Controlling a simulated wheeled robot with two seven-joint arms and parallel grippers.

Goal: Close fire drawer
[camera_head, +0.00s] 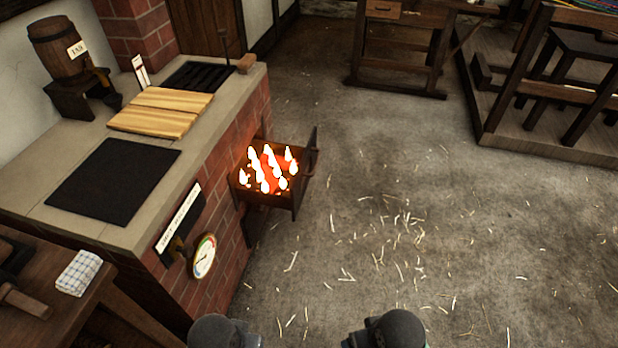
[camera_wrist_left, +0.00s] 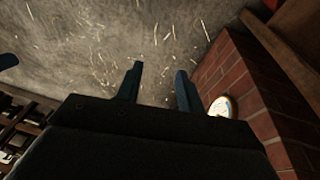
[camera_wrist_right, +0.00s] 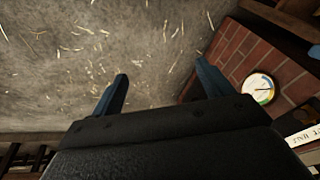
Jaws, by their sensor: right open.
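The fire drawer (camera_head: 268,186) is pulled out from the side of the brick stove (camera_head: 150,210) in the head view. Glowing coals and flames (camera_head: 267,168) fill it, and its dark front panel (camera_head: 307,172) stands well clear of the brick wall. My left gripper (camera_wrist_left: 158,78) is open and empty in the left wrist view, with the floor and brick beyond its fingers. My right gripper (camera_wrist_right: 160,85) is open and empty in the right wrist view. In the head view both grippers are out of sight; only dark rounded parts of my arms show at the bottom edge, apart from the drawer.
A round gauge (camera_head: 204,256) and a label plate (camera_head: 178,217) are on the stove's side. Wooden boards (camera_head: 160,112), a dark plate (camera_head: 112,180) and a keg (camera_head: 58,48) stand on top. Straw-strewn floor (camera_head: 420,200) is free to the right; wooden benches (camera_head: 400,40) stand behind.

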